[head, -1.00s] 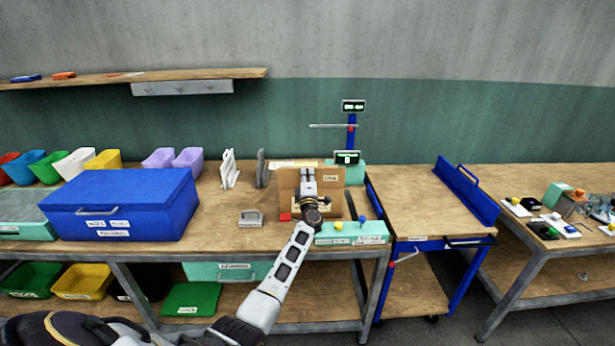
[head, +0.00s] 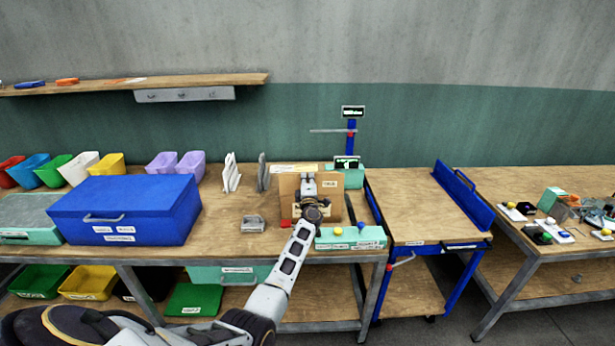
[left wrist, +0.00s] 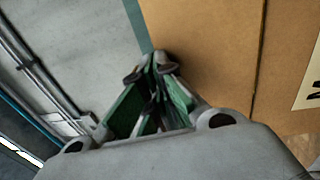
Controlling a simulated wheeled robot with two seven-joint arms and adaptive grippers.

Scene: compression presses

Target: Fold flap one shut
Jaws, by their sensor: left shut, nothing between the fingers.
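A brown cardboard box (head: 289,187) stands on the wooden bench, with a white label on its upright panel. My left gripper (head: 308,180) is in front of the box in the head view and hides part of it. In the left wrist view the left fingers (left wrist: 155,75) are shut and empty. They are close beside a large cardboard panel (left wrist: 205,55) with a dark seam and a label; I cannot tell whether they touch it. Which panel is flap one cannot be read. My right gripper is not in view.
A teal control block (head: 350,243) with yellow and blue knobs stands right of the box's front. A grey metal piece (head: 253,223) lies to the left. A blue chest (head: 125,210) fills the left bench. The blue-framed cart top (head: 425,205) is clear.

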